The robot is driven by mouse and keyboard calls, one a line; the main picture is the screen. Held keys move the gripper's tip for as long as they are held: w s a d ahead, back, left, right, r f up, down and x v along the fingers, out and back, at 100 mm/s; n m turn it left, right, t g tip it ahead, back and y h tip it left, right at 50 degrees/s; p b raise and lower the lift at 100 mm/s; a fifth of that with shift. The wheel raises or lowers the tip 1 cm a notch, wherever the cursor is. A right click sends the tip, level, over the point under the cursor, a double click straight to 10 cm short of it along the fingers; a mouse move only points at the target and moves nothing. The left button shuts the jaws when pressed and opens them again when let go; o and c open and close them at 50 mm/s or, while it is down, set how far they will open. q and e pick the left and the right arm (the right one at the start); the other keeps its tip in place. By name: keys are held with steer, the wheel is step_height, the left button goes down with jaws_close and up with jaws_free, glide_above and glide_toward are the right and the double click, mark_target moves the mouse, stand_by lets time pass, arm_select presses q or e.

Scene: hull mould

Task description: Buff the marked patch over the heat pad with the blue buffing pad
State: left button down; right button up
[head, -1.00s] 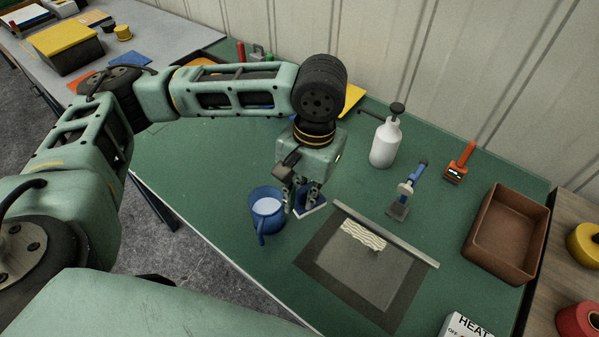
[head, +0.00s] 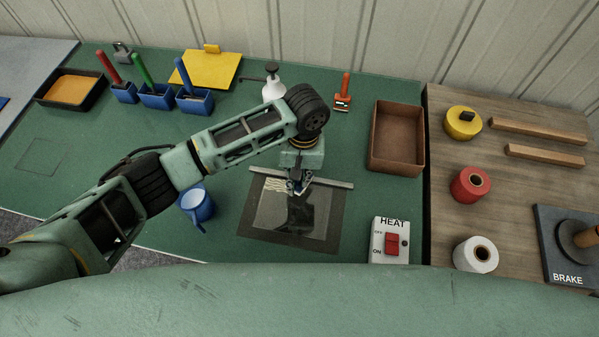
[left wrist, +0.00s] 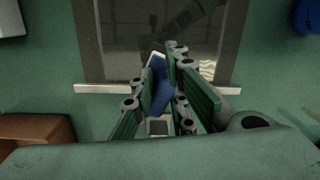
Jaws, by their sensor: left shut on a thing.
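My left gripper (head: 297,187) is shut on the blue buffing pad (left wrist: 158,85), which has a pale edge. It holds the pad over the bar-side edge of the dark-bordered heat pad (head: 255,222). I cannot tell whether the buffing pad touches the surface. A grey sheet (head: 270,212) lies inside the dark border. A wavy cream piece (head: 276,185) lies near the metal bar, left of my gripper; it also shows in the left wrist view (left wrist: 207,68). I cannot make out a clear patch marking. My right gripper is not in view.
A blue mug (head: 198,206) stands left of the heat pad. The heat switch box (head: 389,241) stands at the right. A brown tray (head: 397,140), white bottle (head: 273,85) and orange device (head: 343,92) are farther back. Green table is clear left of the mug.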

arm_select(q)
steer(key=a+b, duration=0.1)
steer(key=a, duration=0.2)
steer(key=w+a+b, duration=0.1)
steer(key=a, duration=0.2)
steer(key=a+f+b, duration=0.1)
steer(key=a, duration=0.2)
steer(key=shift+w+a, duration=0.4)
steer(key=shift+f, duration=0.7)
steer(key=shift+f, duration=0.25)
step_height(320, 180, up, 6)
steer(key=p, duration=0.7)
